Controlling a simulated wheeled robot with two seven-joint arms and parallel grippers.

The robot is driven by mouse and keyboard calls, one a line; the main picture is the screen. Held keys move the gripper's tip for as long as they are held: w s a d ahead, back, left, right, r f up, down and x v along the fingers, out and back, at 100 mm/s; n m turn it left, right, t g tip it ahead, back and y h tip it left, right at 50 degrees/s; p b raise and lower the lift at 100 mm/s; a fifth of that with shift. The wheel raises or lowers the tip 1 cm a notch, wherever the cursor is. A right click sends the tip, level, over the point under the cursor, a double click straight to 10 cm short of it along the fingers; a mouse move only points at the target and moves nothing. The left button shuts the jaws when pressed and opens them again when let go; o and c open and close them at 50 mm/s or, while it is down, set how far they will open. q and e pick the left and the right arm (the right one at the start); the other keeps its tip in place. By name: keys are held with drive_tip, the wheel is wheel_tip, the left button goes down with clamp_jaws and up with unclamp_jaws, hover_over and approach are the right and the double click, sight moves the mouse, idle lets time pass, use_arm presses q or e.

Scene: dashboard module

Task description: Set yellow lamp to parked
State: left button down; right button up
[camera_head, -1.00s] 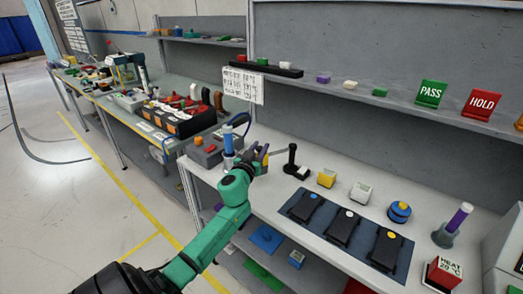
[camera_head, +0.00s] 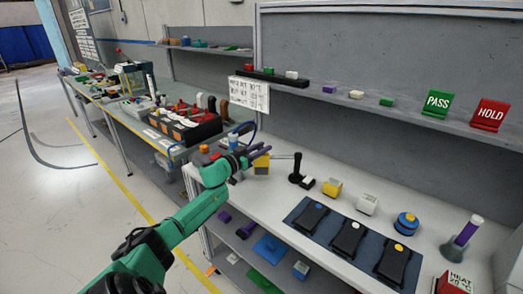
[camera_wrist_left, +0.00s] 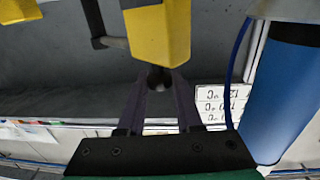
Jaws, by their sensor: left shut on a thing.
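The yellow lamp (camera_head: 261,164) is a yellow block at the left end of a thin arm that comes from a black stand (camera_head: 296,170) on the white bench. My left gripper (camera_head: 248,157) is at the lamp, on its left side in the head view. In the left wrist view the yellow lamp head (camera_wrist_left: 158,32) fills the top middle. The gripper's dark fingers (camera_wrist_left: 160,82) are shut on a small dark round knob (camera_wrist_left: 159,77) at the lamp's end. The lamp's face is not clear from here. My right gripper is not in view.
A blue cylinder (camera_wrist_left: 297,85) stands close beside the gripper. To the right on the bench are a yellow block (camera_head: 331,187), a white block (camera_head: 367,204), a dark mat (camera_head: 326,230) with black switches and a blue round button (camera_head: 405,224). A shelf (camera_head: 400,108) runs behind.

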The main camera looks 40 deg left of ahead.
use_arm(q)
drive_tip(key=c, duration=0.6)
unclamp_jaws()
